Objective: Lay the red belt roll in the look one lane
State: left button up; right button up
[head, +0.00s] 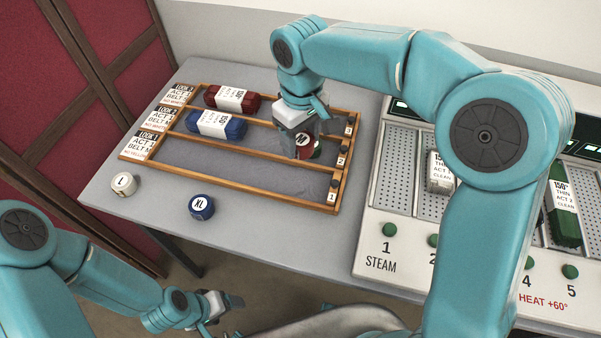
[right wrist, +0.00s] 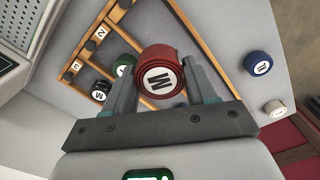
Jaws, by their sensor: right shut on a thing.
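The red belt roll (head: 303,150), with a white M label, is between the jaws of my right gripper (head: 300,135), over the right part of the wooden rack (head: 250,170). In the right wrist view the red roll (right wrist: 160,75) sits between both fingers (right wrist: 163,88). The rack has three lanes, numbered 3, 2 and 1 at the right end. The look one lane (head: 235,177) is the nearest one and looks empty, with a LOOK 1 card (head: 140,147) at its left end. My left gripper (head: 222,303) is low at the front, away from the rack; its jaws are unclear.
A red bundle (head: 231,98) and a blue bundle (head: 216,124) lie in the farther lanes. A green roll (right wrist: 125,66) and a dark roll (right wrist: 101,90) are in the rack. A cream L roll (head: 124,184) and blue XL roll (head: 202,207) stand in front. A steamer unit (head: 400,235) is at right.

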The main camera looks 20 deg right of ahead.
aim_at(300, 184)
notch_tip(300, 184, down, 13)
dwell(0.3)
jog(key=shift+a, duration=0.1)
jog(key=shift+f, duration=0.2)
jog(key=o, duration=0.8)
notch_tip(300, 184, up, 12)
jog(key=shift+r, duration=0.25)
